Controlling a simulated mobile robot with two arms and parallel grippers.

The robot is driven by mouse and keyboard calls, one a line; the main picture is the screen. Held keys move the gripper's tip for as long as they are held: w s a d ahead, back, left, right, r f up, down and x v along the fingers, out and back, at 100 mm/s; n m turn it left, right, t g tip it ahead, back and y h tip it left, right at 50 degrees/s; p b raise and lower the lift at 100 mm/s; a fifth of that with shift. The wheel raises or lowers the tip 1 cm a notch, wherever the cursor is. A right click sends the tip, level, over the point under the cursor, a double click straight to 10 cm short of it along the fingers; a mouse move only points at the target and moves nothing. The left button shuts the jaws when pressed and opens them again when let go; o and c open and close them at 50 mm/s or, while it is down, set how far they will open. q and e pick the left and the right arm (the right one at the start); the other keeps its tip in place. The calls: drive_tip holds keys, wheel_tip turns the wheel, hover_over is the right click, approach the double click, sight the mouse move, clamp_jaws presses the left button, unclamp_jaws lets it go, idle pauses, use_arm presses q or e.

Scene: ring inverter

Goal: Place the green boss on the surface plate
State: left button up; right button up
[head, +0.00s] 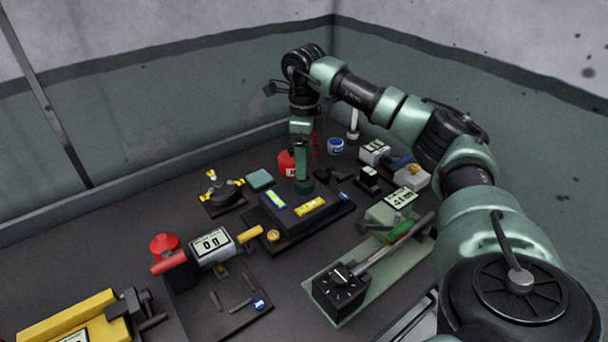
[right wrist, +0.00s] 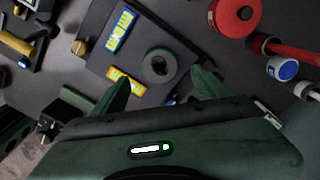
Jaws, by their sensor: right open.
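The green boss (right wrist: 160,66) is a dark green ring with a dark hole, seen from above in the right wrist view. It also shows in the head view (head: 303,186), just under my right gripper. The surface plate (head: 285,237) is a dark slab bearing two levels. In the right wrist view the boss overlaps the surface plate (right wrist: 107,62) near its edge; whether it lies fully flat on it I cannot tell. My right gripper (head: 302,166) points down and is open. Its fingertips (right wrist: 162,84) are on either side of the boss, apart from it. My left gripper is not in view.
A yellow level (head: 310,206) and a blue-and-yellow level (head: 274,199) sit on the plate. A red canister (head: 287,163) stands behind it. A three-armed device (head: 219,189) and a teal block (head: 260,179) are to the left.

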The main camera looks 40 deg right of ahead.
wheel_tip(320, 180, up, 6)
idle(0.8)
